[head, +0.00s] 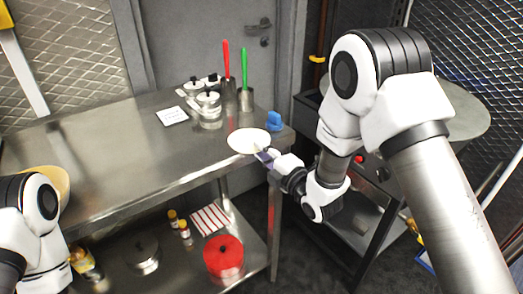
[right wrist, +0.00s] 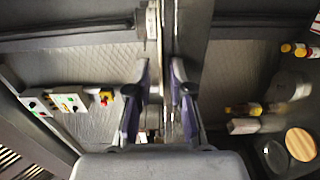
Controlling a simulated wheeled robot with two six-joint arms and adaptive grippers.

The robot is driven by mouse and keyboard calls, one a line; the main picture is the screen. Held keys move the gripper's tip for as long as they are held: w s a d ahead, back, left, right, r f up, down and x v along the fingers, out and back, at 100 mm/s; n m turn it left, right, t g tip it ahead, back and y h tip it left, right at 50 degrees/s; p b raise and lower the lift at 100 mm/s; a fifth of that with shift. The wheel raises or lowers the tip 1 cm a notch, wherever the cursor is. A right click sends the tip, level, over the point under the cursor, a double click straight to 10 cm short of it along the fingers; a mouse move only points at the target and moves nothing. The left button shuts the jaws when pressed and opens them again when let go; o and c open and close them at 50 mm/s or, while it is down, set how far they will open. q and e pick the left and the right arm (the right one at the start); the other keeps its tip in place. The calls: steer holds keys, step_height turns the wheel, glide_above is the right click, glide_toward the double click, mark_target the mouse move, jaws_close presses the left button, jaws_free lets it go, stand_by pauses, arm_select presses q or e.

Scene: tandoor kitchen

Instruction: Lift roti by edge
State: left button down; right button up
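The roti (head: 247,140), a flat pale disc, lies near the right front corner of the steel table (head: 120,170). My right gripper (head: 266,157) is at the roti's near right edge. In the right wrist view its two dark fingers (right wrist: 160,75) stand apart with a gap between them. A thin pale strip runs through that gap; I cannot tell whether it is the roti edge-on or the table edge. The fingers hide a little of the roti's rim in the head view. My left arm is at the left edge of the head view; its gripper is out of sight.
A blue object (head: 275,121) stands just behind the roti. Jars (head: 209,108), a red-handled and a green-handled utensil in holders, and a white card (head: 172,116) are farther back. A red pot (head: 223,256) sits on the lower shelf.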

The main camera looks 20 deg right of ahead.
jaws_close()
step_height(320, 180, up, 3)
steer(key=shift+s+f+p, duration=0.1)
steer(key=shift+f+p, duration=0.1)
steer(key=shift+p, duration=0.55)
steer(key=s+d+r+p, duration=0.2)
steer(key=s+p, duration=0.3)
steer(key=s, duration=0.1)
steer(key=s+d+r+p, duration=0.2)
steer(key=s+r+p, duration=0.1)
steer(key=s, duration=0.4)
steer(key=shift+d+p, duration=0.4)
steer(key=shift+p, duration=0.5)
